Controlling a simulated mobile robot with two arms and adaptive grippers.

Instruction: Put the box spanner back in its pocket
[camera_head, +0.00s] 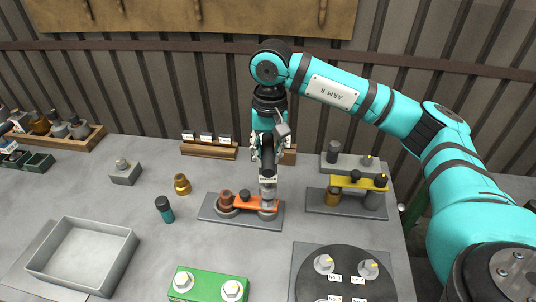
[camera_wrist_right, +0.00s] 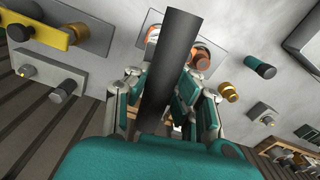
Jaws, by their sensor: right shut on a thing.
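My right gripper (camera_head: 267,158) points down over the orange-topped assembly and is shut on the box spanner. The box spanner (camera_wrist_right: 168,72) is a long dark tube between the fingers in the right wrist view. Its lower end is over the right end of the orange link (camera_head: 250,203), which lies on a grey plate (camera_head: 212,212). I cannot tell whether it touches the fastener there. The wooden rack (camera_head: 209,150) stands behind, partly hidden on its right by my gripper. I cannot make out which pocket is the spanner's. My left gripper is not in view.
A yellow-link assembly (camera_head: 358,183) stands to the right. A brass part (camera_head: 182,184) and a teal-and-black cylinder (camera_head: 164,208) stand to the left. A green block (camera_head: 207,285) and dark disc (camera_head: 340,262) are in front. An empty grey tray (camera_head: 127,250) sits front left.

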